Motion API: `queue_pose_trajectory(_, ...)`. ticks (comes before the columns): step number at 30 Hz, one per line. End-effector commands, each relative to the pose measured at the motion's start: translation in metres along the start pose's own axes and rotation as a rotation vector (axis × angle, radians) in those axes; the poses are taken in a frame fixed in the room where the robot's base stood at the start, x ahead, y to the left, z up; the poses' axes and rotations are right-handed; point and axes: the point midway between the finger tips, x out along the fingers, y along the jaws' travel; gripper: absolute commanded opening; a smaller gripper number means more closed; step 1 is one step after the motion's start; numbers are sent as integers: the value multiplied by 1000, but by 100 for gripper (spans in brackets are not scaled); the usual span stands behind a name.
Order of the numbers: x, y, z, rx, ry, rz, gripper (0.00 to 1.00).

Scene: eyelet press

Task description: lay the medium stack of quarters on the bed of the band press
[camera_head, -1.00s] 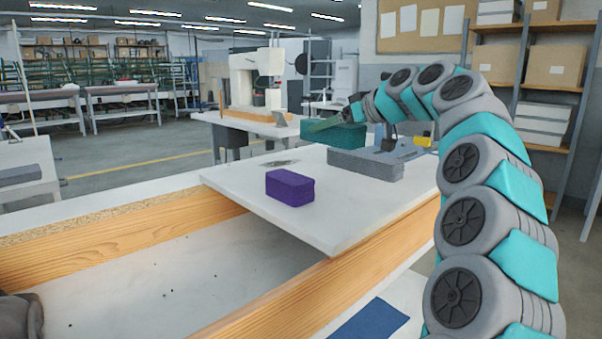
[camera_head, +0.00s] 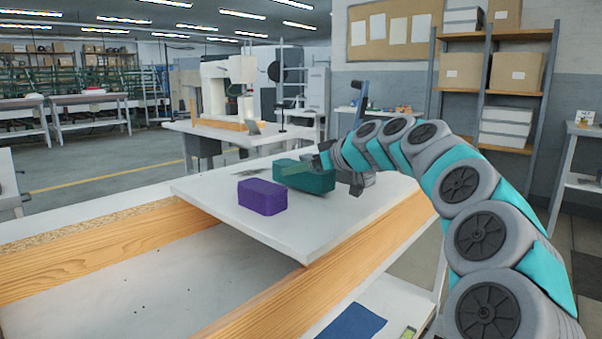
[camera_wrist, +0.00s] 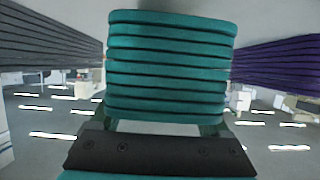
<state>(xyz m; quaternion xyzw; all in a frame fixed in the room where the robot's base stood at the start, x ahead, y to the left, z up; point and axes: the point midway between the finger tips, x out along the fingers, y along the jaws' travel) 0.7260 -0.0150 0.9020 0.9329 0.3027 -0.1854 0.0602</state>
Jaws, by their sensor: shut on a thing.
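My gripper (camera_head: 322,163) is shut on a teal stack (camera_head: 305,178) over the white tabletop (camera_head: 310,222). In the wrist view the teal stack (camera_wrist: 170,65) fills the middle as several thick layers. A purple stack (camera_head: 262,196) sits on the tabletop just left of the teal one; it also shows at the right of the wrist view (camera_wrist: 280,65). A dark grey stack (camera_wrist: 45,45) is at the left of the wrist view; I cannot see it in the head view now. I cannot tell whether the teal stack touches the tabletop, nor which machine is the band press.
A white machine (camera_head: 215,92) with an overhanging arm stands on a table behind. Wooden rails (camera_head: 340,260) run around the front. A blue sheet (camera_head: 352,322) lies below right. The tabletop's front is clear. Shelves (camera_head: 495,90) stand at the back right.

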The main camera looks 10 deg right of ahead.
Motion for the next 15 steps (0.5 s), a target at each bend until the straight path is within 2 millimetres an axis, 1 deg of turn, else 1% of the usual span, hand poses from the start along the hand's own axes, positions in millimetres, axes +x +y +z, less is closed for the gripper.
queue_pose_trajectory(1, 3, -2, 6, 2, -2, -5, 3)
queue_pose_trajectory(3, 4, -2, 10, -1, -1, -3, 3)
queue_pose_trajectory(14, 6, -1, 14, -2, 1, -1, 3)
queue_pose_trajectory(15, 6, -1, 13, -2, 0, -1, 83)
